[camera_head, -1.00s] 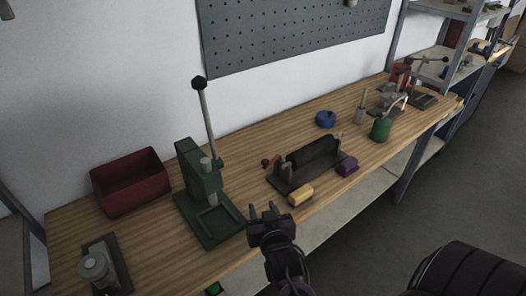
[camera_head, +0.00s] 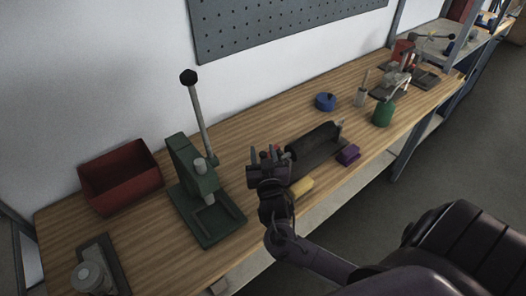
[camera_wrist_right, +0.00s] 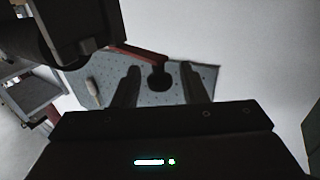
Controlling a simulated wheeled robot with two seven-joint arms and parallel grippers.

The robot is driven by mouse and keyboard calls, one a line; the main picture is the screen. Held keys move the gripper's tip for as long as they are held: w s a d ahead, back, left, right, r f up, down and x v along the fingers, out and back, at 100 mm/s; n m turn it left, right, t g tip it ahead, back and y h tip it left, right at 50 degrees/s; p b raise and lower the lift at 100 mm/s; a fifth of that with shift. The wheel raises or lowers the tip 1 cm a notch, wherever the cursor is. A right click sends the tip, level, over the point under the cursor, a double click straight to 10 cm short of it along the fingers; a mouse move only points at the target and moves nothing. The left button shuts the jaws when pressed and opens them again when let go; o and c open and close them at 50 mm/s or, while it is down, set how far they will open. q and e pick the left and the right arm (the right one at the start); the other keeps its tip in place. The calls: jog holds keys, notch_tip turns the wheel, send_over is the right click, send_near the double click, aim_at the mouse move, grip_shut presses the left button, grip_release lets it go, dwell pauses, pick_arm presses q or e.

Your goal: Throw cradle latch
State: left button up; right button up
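The cradle (camera_head: 318,148), a dark roller-shaped body on a dark base plate, sits on the workbench. Its latch shows in the right wrist view as a red lever (camera_wrist_right: 142,53) ending in a round black knob (camera_wrist_right: 160,79). In the head view only a bit of red (camera_head: 263,155) shows by my gripper. My right gripper (camera_head: 266,157) is at the cradle's left end. Its fingers (camera_wrist_right: 160,88) are apart, with the knob showing between them; I cannot tell whether they touch it. My left gripper is not in view.
A yellow block (camera_head: 302,187) and a purple block (camera_head: 348,154) lie along the cradle's front. A green press (camera_head: 196,185) with a tall lever stands left, beside a red bin (camera_head: 122,182). A blue round item (camera_head: 325,101) and green bottle (camera_head: 383,113) stand right.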

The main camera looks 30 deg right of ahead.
jog(key=c, duration=0.6)
grip_shut()
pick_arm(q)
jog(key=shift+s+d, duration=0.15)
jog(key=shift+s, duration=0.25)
